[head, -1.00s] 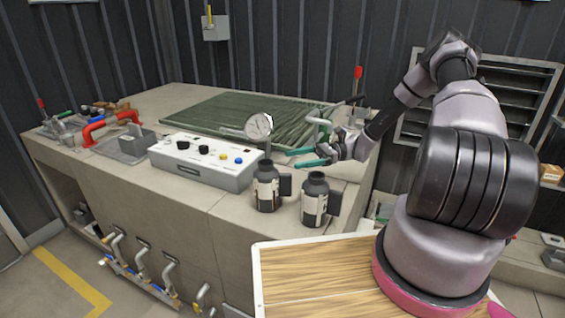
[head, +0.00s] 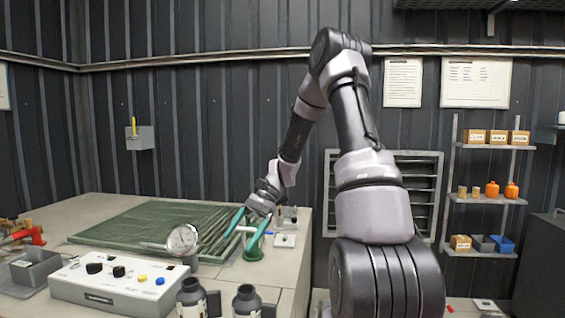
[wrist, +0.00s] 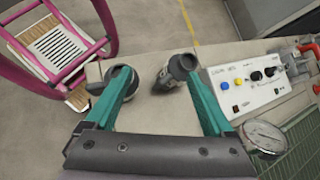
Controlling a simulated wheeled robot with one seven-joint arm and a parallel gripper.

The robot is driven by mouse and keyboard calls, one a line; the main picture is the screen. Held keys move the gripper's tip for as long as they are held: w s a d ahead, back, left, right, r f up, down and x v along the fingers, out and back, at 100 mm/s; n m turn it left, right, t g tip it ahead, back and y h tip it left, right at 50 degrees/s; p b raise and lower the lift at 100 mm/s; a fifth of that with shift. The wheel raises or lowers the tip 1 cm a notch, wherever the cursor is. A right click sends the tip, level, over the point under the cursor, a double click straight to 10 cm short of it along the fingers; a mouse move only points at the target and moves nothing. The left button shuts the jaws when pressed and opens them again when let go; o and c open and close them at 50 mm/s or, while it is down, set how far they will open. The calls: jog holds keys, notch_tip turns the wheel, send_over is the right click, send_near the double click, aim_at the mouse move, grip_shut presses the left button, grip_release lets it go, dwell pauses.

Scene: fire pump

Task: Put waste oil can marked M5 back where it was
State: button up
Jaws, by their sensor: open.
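Two dark cans with black caps and side handles stand side by side at the counter's front edge. In the head view, the left can (head: 190,300) and right can (head: 246,303) are cut off by the bottom edge. In the wrist view, one can (wrist: 121,78) is partly behind the left finger and the other can (wrist: 182,67) is near the right finger's tip. No M5 marking is readable. My gripper (head: 236,243) is open and empty, its teal fingers pointing down above the counter, behind the cans in the head view. The wrist view also shows my gripper (wrist: 161,74).
A white control box (head: 120,287) and a round gauge (head: 183,241) stand left of the cans. A green ribbed panel (head: 150,228) lies behind. A shelf rack (head: 487,200) with labelled boxes and orange bottles stands at right. A louvred vent is on the wall.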

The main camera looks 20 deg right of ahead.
jog(key=s+d+r+n+t+h, duration=0.2)
jog(key=s+r+t, duration=0.3)
jog(key=s+r, duration=0.3)
jog(key=s+d+r+n+t+h, duration=0.2)
jog(key=s+r+t, duration=0.4)
jog(key=r, duration=0.9)
jog(key=s+n+h, duration=0.1)
jog(key=s+h, duration=0.1)
jog(key=s, duration=0.1)
jog(key=shift+s+d+n+h, duration=0.3)
jog(key=shift+d, duration=0.1)
jog(key=shift+r, duration=0.1)
